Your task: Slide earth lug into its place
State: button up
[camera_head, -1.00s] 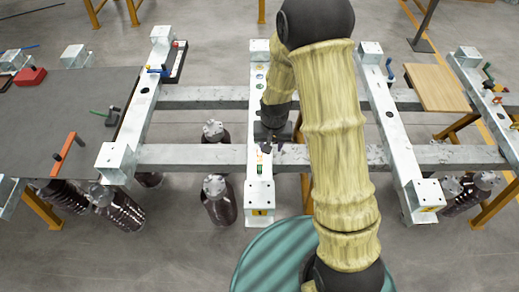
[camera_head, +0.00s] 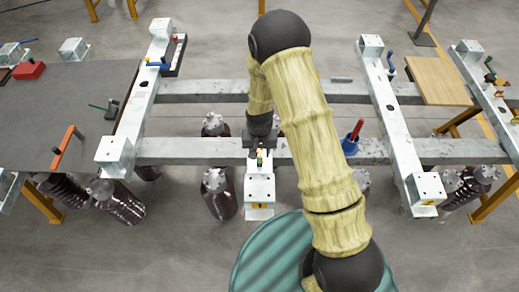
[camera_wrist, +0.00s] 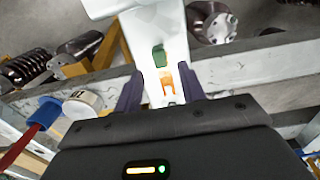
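My gripper (camera_head: 260,150) is low over the near end of the middle pale metal crossbar (camera_head: 259,190). In the wrist view its two dark fingers (camera_wrist: 160,88) stand apart on either side of an orange piece (camera_wrist: 167,82), which may be the earth lug. A green block (camera_wrist: 159,56) sits just beyond it on the pale bar. The orange piece seems to lie close to the right finger; whether they touch I cannot tell. In the head view, the green and orange parts show only as small spots below the gripper. The lug's place cannot be made out.
A red-handled tool in a blue holder (camera_head: 352,137) stands right of my arm. Long grey rails (camera_head: 195,152) cross under the bars. Dark ribbed insulators (camera_head: 219,196) stand below. A grey table (camera_head: 60,110) lies left, and a wooden board (camera_head: 436,80) lies right.

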aim_at(259, 160)
notch_tip(259, 160, down, 6)
jog(key=b, duration=0.3)
jog(key=shift+r, duration=0.1)
jog(key=shift+r, duration=0.1)
grip_shut()
dwell(1.6)
